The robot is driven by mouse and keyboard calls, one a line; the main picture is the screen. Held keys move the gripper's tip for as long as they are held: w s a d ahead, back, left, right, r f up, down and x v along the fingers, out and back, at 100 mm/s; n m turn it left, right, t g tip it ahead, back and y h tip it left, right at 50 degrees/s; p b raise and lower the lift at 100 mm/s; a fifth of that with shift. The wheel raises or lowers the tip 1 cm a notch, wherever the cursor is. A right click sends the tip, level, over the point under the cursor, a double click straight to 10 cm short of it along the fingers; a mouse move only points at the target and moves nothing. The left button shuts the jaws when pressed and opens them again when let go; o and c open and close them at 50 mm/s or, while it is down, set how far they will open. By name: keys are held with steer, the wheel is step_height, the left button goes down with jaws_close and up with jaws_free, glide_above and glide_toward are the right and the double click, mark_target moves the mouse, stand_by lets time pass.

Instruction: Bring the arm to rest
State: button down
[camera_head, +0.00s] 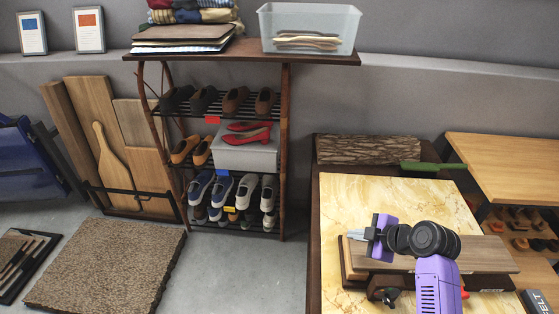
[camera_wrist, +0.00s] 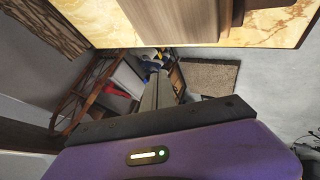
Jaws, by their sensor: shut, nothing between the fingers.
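My arm, purple with black joints, reaches over a yellow marble-topped table (camera_head: 350,195) at the right of the head view. It is bent, and its wrist lies above a brown wooden board on the table. My gripper (camera_head: 352,235) points left, near the board's left end; I cannot tell its exact height above it. Its grey fingers are together and hold nothing. In the wrist view, the closed gripper (camera_wrist: 158,80) points out past the table edge, with the shoe rack and floor beyond it.
The wooden board (camera_head: 480,254) lies under my wrist. A shoe rack (camera_head: 284,150) stands left of the table, and a brown mat (camera_head: 105,265) lies on the floor. Grey floor (camera_head: 250,280) is clear between rack, mat and table. A blue object (camera_head: 25,165) is cut off at the left.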

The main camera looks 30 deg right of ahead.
steer(key=shift+w+d+r+m, duration=0.15)
steer(key=shift+w+d+m, duration=0.1)
steer(key=shift+m, duration=0.15)
step_height(320, 180, up, 7)
steer(key=s+d+m+t+h, duration=0.2)
steer(key=m+t+h, duration=0.3)
steer(key=m, duration=0.4)
steer(key=s+a+r+y, duration=0.2)
steer(key=s+a+r, duration=0.1)
steer(key=s+a, duration=0.9)
steer(key=s+a+r+t+y, duration=0.1)
steer(key=s+a+r+y, duration=0.1)
steer(key=s+a, duration=1.1)
steer(key=s+r, duration=0.1)
steer(key=s, duration=0.2)
steer(key=shift+s+m, duration=0.25)
steer(key=shift+m, duration=0.15)
